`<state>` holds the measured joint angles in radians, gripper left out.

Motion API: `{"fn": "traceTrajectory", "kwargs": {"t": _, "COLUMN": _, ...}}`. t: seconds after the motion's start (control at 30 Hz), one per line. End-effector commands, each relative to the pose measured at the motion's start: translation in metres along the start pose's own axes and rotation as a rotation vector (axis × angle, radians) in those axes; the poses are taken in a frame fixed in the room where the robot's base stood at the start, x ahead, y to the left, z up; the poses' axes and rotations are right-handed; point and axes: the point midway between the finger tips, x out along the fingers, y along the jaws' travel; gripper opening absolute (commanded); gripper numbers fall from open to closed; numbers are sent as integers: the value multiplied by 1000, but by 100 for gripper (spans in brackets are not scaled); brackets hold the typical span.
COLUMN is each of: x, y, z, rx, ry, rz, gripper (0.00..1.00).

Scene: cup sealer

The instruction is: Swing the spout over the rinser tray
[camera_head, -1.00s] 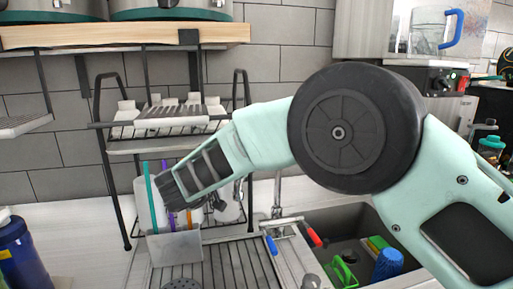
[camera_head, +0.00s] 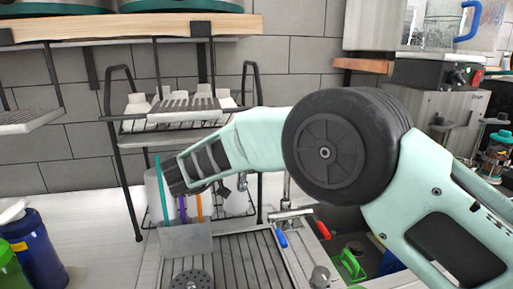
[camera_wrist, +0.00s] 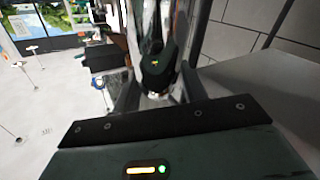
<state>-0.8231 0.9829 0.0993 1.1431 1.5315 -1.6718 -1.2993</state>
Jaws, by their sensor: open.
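The metal faucet (camera_head: 290,213) stands at the back edge of the sink in the head view, with a blue handle (camera_head: 281,238) and a red handle (camera_head: 322,229). Its upright pipe rises beside my forearm, and the upper part is hidden. The ribbed metal rinser tray (camera_head: 240,262) lies left of the sink, with a round perforated rinser (camera_head: 191,281) at its front. In the wrist view my gripper (camera_wrist: 155,98) is open, with a dark rounded part beyond the fingers. I cannot tell whether it touches anything.
A clear holder (camera_head: 186,240) with coloured straws stands behind the tray, below a wire rack (camera_head: 170,108). A wooden shelf (camera_head: 130,27) hangs above. A blue bottle (camera_head: 38,250) stands at left. The sink holds a green brush (camera_head: 352,265). Bare counter lies between bottle and tray.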

Motion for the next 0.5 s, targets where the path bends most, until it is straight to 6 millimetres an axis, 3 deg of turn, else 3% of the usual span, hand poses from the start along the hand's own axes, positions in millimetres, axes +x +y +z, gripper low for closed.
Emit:
{"fn": "traceTrajectory", "kwargs": {"t": 0.27, "x": -6, "y": -1, "z": 3, "rx": -1, "ry": -2, "rz": -3, "gripper": 42}}
{"fn": "traceTrajectory", "kwargs": {"t": 0.5, "x": -44, "y": -2, "z": 6, "rx": -1, "ry": -2, "rz": -6, "gripper": 42}}
